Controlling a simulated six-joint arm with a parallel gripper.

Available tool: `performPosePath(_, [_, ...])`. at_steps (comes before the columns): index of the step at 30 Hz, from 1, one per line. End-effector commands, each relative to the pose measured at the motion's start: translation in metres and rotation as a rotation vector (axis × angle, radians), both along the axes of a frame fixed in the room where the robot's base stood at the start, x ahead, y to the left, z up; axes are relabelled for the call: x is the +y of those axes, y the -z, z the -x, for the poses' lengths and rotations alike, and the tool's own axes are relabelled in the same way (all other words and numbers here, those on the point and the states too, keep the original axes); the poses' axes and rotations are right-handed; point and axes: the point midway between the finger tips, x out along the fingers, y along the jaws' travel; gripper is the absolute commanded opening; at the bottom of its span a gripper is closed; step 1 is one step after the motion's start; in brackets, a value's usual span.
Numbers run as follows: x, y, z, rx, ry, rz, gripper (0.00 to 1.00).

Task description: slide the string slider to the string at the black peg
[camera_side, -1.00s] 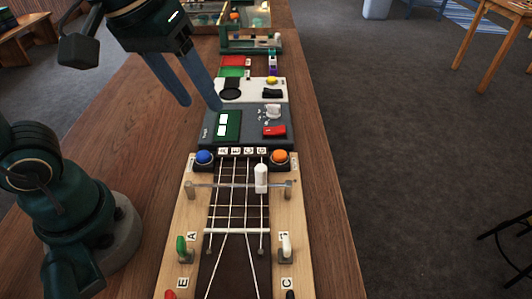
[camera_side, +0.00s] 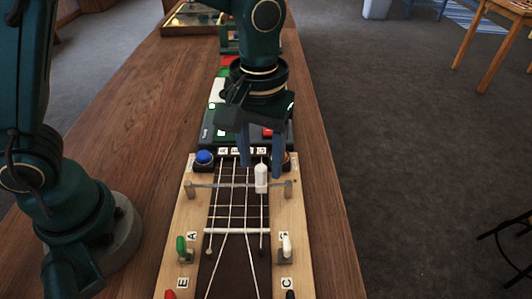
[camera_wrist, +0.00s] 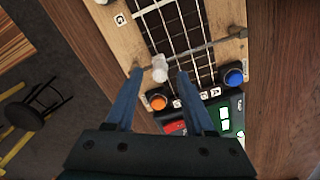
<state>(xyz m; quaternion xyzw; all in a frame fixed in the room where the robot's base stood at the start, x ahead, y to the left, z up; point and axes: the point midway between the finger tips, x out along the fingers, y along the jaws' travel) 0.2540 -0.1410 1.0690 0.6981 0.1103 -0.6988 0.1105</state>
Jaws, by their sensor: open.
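The string slider is a white upright handle (camera_side: 261,178) on a thin metal rod (camera_side: 225,185) across the ukulele-like board (camera_side: 187,215). It stands at the rightmost string in the side view. The black peg (camera_side: 290,295) is at the bottom right, cut by the frame edge, beside a C label. My gripper (camera_side: 260,168) is open, pointing down at the slider. In the wrist view the white handle (camera_wrist: 160,66) shows between my two fingertips (camera_wrist: 160,72), with gaps on both sides. I cannot tell how far above it they are.
A green peg (camera_side: 181,246), a white peg (camera_side: 287,247) and a red peg (camera_side: 170,294) stand on the board. A blue button (camera_side: 204,157) and an orange button (camera_wrist: 158,102) sit at its far end. My arm hides much of the panels behind.

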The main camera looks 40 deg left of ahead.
Motion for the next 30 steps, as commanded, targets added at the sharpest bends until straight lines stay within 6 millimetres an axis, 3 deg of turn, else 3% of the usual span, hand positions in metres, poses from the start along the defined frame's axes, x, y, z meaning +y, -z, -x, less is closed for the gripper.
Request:
performPosePath(4, [0.0003, 0.0103, 0.0005, 0.001, 0.000, -0.001, 0.54])
performPosePath(11, [0.0003, 0.0113, 0.0001, -0.001, 0.000, 0.001, 0.54])
performPosePath(12, [0.0003, 0.0112, 0.0001, -0.001, 0.000, 0.001, 0.50])
performPosePath(16, [0.0003, 0.0111, 0.0001, -0.001, 0.000, 0.001, 0.01])
performPosePath(30, [0.0002, 0.0106, -0.0001, -0.002, 0.000, 0.000, 0.00])
